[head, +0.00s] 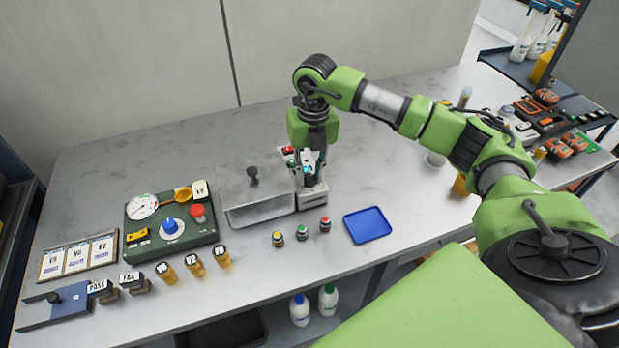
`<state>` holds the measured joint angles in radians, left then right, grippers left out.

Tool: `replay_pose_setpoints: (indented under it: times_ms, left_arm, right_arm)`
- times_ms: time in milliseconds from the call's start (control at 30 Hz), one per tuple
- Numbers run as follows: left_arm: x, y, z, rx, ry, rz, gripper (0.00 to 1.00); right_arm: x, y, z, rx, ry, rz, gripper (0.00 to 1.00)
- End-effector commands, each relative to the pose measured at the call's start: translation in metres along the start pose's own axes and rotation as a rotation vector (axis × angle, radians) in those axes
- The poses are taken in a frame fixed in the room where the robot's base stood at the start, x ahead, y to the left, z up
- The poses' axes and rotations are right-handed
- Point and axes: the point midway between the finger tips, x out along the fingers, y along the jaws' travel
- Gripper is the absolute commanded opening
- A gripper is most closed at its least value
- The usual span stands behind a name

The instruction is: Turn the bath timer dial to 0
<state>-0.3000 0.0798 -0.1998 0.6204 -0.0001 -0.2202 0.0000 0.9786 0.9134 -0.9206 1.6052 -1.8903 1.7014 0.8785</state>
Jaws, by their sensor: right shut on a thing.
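The metal bath (262,208) with a lid and black knob stands mid-table. A narrow grey control unit (313,197) adjoins its right side. My right gripper (308,172) points down at this unit and is shut on what appears to be the bath timer dial. The fingers and wrist hide the dial, so its pointer and marks cannot be read. A small red part shows just left of the gripper. My left gripper is not in view.
A green panel (143,235) with a gauge, blue knob and red button stands left. Three small capped bottles (302,232) and a blue tray (367,225) lie in front. Amber vials (194,264) and stamps stand front left. Clear table lies behind the bath.

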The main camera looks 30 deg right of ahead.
Motion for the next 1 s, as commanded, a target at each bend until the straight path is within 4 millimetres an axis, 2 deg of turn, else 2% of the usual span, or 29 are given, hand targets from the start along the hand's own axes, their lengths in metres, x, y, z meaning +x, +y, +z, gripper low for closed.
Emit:
replay_pose_setpoints:
  times_ms: [33, 400, 1000]
  left_arm:
    - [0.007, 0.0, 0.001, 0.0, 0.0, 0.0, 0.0]
    - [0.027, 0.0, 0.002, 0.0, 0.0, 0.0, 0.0]
    - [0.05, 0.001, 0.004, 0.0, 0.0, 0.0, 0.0]
  right_arm:
    - [0.002, 0.0, 0.001, -0.044, -0.001, 0.0, 0.0]
    - [0.002, 0.0, 0.001, -0.395, 0.014, 0.0, 0.0]
    - [0.0, -0.001, 0.002, -0.894, 0.035, -0.001, 0.0]
